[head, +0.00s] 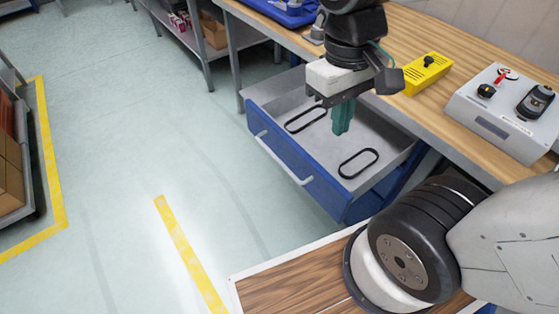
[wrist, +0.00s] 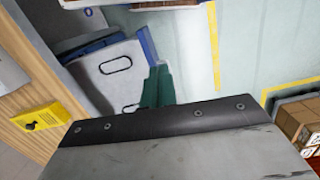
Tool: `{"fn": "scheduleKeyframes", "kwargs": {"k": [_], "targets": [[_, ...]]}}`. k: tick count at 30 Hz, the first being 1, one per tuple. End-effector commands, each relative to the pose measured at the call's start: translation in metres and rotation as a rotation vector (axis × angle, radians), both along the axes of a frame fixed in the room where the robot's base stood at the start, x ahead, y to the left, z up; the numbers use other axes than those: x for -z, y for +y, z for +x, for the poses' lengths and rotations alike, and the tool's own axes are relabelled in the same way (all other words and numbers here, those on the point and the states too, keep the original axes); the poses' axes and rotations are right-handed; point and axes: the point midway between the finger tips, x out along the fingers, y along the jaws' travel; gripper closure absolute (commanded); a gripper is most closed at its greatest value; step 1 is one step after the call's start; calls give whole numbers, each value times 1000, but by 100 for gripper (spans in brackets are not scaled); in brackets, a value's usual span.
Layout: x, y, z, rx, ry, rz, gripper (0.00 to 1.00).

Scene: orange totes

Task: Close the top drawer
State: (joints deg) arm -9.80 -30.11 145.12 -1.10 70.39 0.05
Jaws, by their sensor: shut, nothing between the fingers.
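The top drawer (head: 315,180) has a blue front with a pale bar handle (head: 283,158) and stands pulled out from under the wooden workbench. Two black oval loops (head: 306,119) lie on its grey floor. My gripper (head: 342,122) has green fingers, is shut with nothing in it, and appears over the open drawer, pointing down. Whether the fingertips are below the drawer's rim cannot be told. In the wrist view the drawer (wrist: 110,72) shows beyond the green fingers (wrist: 158,88), with one loop in clear sight and another partly hidden.
A yellow box (head: 426,73) and a grey control box (head: 503,112) with a red switch sit on the workbench (head: 440,112). A blue tray (head: 285,10) is at the back. The floor left of the drawer is clear, with yellow tape (head: 190,255).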

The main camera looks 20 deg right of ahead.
Motion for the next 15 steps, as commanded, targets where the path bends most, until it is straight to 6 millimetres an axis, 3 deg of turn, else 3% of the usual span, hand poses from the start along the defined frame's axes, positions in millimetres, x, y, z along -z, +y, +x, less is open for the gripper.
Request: {"fn": "scheduleKeyframes", "kwargs": {"k": [15], "targets": [[101,65,66,-521,416,-356,100]]}}
